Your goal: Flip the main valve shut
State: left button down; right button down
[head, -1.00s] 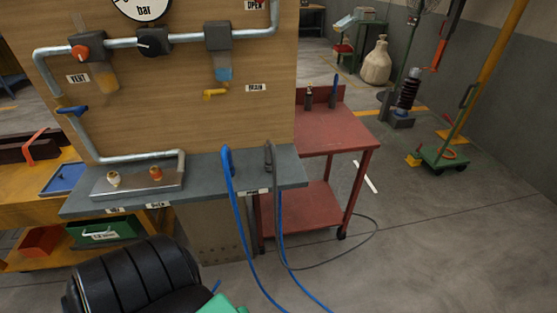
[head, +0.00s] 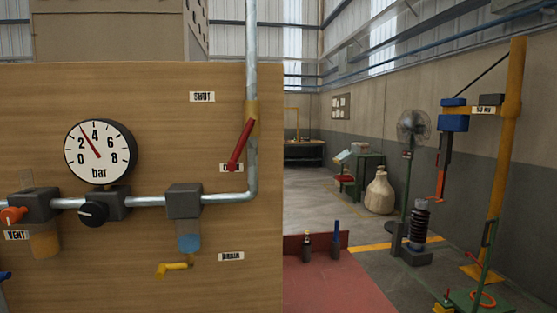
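The main valve's red lever (head: 240,143) sits on a brass-coloured body (head: 252,117) on the vertical pipe (head: 251,50) at the board's right edge. The lever slants down and to the left, its tip over the lower label (head: 231,168), which it partly covers; in the earlier frame that label reads OPEN. A SHUT label (head: 202,97) is higher up, left of the pipe. Neither of my grippers is in view.
A pressure gauge (head: 99,152) points between 2 and 4 bar. An orange vent knob (head: 13,215), a black knob (head: 93,213) and a yellow drain lever (head: 173,268) are lower on the board. A red cart (head: 325,285) stands to the right.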

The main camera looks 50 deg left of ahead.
aim_at(232, 166)
jog(key=i+j+u, duration=0.2)
jog(key=i, duration=0.35)
jog(key=j+u, duration=0.1)
jog(key=u, duration=1.4)
